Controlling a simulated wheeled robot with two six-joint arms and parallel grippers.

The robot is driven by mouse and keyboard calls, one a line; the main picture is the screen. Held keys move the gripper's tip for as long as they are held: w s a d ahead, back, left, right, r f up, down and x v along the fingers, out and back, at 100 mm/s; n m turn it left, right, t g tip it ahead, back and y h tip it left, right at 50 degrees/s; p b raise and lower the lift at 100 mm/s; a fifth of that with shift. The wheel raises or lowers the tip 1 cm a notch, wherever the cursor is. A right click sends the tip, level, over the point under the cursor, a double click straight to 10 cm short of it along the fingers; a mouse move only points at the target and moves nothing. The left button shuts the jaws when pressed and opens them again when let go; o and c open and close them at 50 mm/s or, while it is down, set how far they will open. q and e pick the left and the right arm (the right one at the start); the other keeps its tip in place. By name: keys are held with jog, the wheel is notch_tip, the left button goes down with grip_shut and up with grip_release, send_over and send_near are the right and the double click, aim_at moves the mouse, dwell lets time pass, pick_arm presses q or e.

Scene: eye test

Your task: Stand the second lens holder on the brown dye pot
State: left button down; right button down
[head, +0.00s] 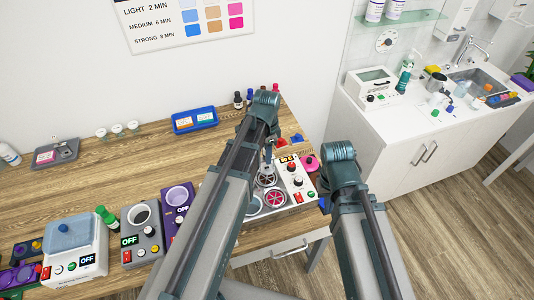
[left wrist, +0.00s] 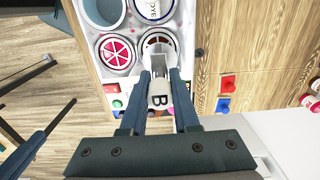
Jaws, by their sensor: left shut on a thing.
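My left gripper (left wrist: 161,88) is shut on a pale lens holder (left wrist: 159,101) marked B. The holder's far end lies over the brown dye pot (left wrist: 171,37) in the left wrist view and covers part of it; I cannot tell whether they touch. In the head view the left gripper (head: 269,154) hangs just behind the pots, partly hidden by my arm. The brown pot (head: 267,180) shows there behind the pink-red pot. Of my right gripper, only a dark part (head: 324,205) shows beside its arm, and its jaws are hidden.
The pink-red pot (left wrist: 116,50) and an open blue-grey pot (left wrist: 103,10) share the white unit. A blue tray (head: 194,120) is behind left.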

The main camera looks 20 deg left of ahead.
aim_at(266, 169)
pick_arm(q)
jog(key=shift+s, duration=0.25)
jog(key=shift+w+f+b, duration=0.15)
jog(key=shift+f+b, duration=2.3)
jog(key=shift+f+b, duration=0.3)
jog(key=shift+c, duration=1.3)
grip_release()
jog(key=shift+r, duration=0.1)
notch_tip(266, 169, up, 6)
jog(key=p, duration=0.6)
